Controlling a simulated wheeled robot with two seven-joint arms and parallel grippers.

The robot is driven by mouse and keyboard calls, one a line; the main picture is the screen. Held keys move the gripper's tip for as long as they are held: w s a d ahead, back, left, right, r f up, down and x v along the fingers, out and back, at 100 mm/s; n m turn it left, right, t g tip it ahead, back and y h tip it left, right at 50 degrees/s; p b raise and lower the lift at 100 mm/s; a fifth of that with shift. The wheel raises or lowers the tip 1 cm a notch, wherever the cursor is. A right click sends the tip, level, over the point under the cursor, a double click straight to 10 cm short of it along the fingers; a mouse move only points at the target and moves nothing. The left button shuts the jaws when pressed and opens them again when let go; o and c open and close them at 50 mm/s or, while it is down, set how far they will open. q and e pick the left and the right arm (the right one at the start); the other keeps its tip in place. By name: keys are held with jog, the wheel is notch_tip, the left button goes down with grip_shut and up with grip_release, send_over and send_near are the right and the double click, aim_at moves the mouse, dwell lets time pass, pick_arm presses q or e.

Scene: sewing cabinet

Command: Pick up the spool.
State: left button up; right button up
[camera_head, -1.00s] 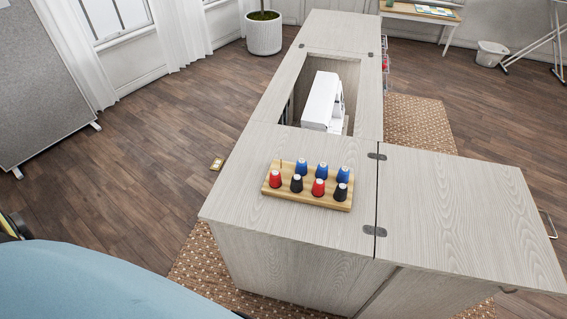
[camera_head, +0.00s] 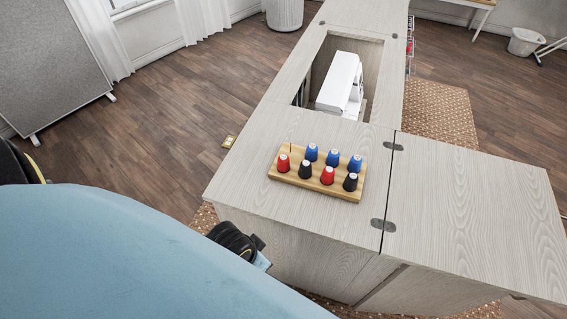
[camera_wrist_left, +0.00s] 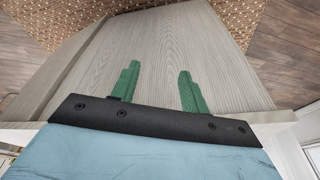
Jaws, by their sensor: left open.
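Several thread spools stand upright on a wooden rack (camera_head: 273,171) on the cabinet's near top: a red spool (camera_head: 283,163), a second red spool (camera_head: 327,175), black spools (camera_head: 305,170) and blue spools (camera_head: 333,158). One bare peg shows at the rack's back left corner. In the left wrist view my left gripper (camera_wrist_left: 158,78) is open, with two green fingers apart and nothing between them. A pale wood-grain cabinet panel lies beyond the fingers; no spool shows there. In the head view its fingers do not show. My right gripper is not in view.
The pale cabinet (camera_head: 300,128) has an opening holding a white sewing machine (camera_head: 340,82). A hinged leaf (camera_head: 470,215) extends to the right. A woven rug (camera_head: 440,115) lies beneath. A small yellowish item (camera_head: 229,141) lies on the floor. The cabinet top around the rack is clear.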

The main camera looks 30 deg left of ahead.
pick_arm(q)
notch_tip(320, 180, up, 10)
jog(key=w+d+h, duration=0.1)
jog(key=w+d, duration=0.1)
jog(key=w, duration=0.1)
notch_tip(320, 180, up, 10)
jog(key=n+g+y, duration=0.1)
jog(key=n+g, duration=0.2)
send_over(283, 159)
jog(key=w, duration=0.1)
notch_tip(283, 159, down, 8)
jog(key=shift+w+a+r+b, duration=0.1)
jog(key=shift+w+r+b, duration=0.1)
jog(key=shift+b, duration=0.7)
jog(key=f, duration=0.3)
jog(key=f+b, duration=0.1)
jog(key=f, duration=0.1)
jog(key=shift+s+f, duration=0.1)
jog(key=shift+s, duration=0.25)
jog(key=c, duration=0.7)
